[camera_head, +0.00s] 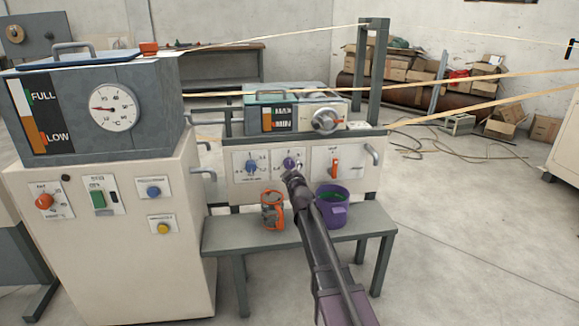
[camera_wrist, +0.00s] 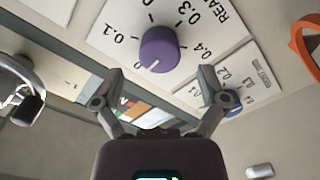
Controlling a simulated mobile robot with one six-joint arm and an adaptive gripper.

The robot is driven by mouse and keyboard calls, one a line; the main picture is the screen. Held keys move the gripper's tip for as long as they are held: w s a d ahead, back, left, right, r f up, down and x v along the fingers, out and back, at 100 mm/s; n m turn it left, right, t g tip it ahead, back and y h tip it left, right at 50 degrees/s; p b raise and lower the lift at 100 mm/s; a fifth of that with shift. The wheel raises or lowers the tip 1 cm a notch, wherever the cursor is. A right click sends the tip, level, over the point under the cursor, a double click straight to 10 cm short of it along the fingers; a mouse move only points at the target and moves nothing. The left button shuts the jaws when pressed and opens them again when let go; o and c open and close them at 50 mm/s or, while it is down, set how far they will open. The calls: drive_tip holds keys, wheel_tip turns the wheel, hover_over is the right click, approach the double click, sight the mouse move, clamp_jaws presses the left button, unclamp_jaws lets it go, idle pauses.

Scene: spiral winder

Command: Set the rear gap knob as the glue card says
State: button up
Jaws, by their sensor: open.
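The purple rear gap knob (camera_wrist: 160,50) sits on a white dial plate marked 0.1, 0.3 and 0.4 in the wrist view. In the head view the knob (camera_head: 288,163) is on the middle plate of the cream panel, just above my gripper (camera_head: 293,179). In the wrist view my gripper (camera_wrist: 162,76) is open, its two fingers apart below the knob on either side, with nothing held between them. I cannot make out a glue card in either view.
A blue knob (camera_head: 251,167) is left of the purple one and a red switch (camera_head: 334,168) right of it. Paper strips run overhead.

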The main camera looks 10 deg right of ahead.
sight(289, 165)
drive_tip(key=shift+w, duration=1.75)
drive_tip(key=c, duration=1.1)
